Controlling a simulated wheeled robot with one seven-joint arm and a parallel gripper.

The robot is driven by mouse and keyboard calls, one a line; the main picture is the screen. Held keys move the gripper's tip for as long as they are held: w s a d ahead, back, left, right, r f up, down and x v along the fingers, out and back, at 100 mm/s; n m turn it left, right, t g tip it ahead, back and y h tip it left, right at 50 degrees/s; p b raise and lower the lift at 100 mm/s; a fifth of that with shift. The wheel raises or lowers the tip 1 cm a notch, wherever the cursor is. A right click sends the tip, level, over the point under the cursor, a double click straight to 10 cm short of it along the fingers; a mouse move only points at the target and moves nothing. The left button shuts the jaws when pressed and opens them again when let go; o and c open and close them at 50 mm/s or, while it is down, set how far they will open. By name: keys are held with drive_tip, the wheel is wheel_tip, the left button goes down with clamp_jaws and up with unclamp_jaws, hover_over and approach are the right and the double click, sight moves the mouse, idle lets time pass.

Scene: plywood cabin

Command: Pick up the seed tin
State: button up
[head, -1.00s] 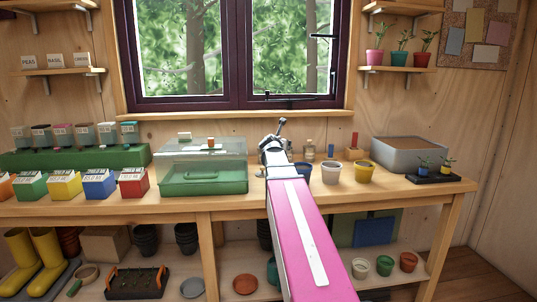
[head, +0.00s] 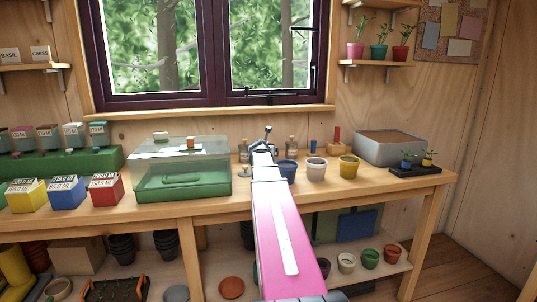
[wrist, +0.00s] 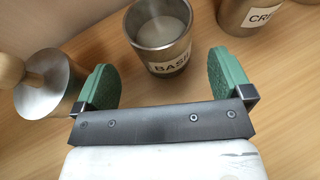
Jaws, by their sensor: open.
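In the wrist view, a metal tin with a label reading "BASI…" (wrist: 160,42) stands upright on the wooden bench, beyond and between my fingers. A second metal tin with a label starting "CRE" (wrist: 250,14) stands to its right, cut by the top edge. My gripper (wrist: 163,78) is open and empty, its two green pads apart on either side of the BASI tin's near side. I cannot tell whether a pad touches it. In the head view, my pink arm reaches over the bench and its end hides part of the area there.
A metal piece with a wooden knob (wrist: 45,85) stands close by the left finger. On the bench (head: 330,190) are a clear-lidded green box (head: 182,185), blue (head: 287,170), white (head: 315,168) and yellow (head: 348,167) pots, and a grey tub (head: 390,150). The window is behind.

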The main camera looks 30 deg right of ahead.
drive_tip(key=x, duration=0.5)
drive_tip(key=shift+s, duration=0.15)
drive_tip(key=c, duration=1.1)
drive_tip(key=shift+o, duration=0.2)
wheel_tip(320, 180, up, 10)
drive_tip(key=shift+f, duration=0.1)
drive_tip(key=shift+s, duration=0.15)
